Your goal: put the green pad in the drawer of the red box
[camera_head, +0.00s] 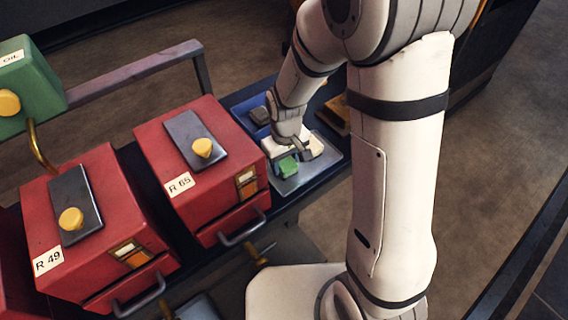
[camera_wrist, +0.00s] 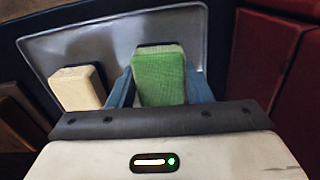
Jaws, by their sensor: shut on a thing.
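The green pad (camera_wrist: 158,72) is between the two blue-grey fingers of my gripper (camera_wrist: 160,90), which is shut on it. In the head view the green pad (camera_head: 287,166) shows below my gripper (camera_head: 289,158), over or on the grey metal tray (camera_head: 310,175); I cannot tell whether it touches the tray. Two red boxes stand left of the gripper: one labelled R 65 (camera_head: 160,148) and one labelled R 49 (camera_head: 98,190). Each has a low front drawer with a grey handle: the R 65 drawer (camera_head: 228,224) and the R 49 drawer (camera_head: 125,287). Neither shows an open inside.
A cream block (camera_wrist: 78,88) lies on the tray, left of the green pad in the wrist view. A blue bin (camera_head: 250,108) with a dark piece sits behind the tray. A green oil can (camera_head: 35,80) with a spout stands at far left. A metal rail (camera_head: 135,70) runs behind the boxes.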

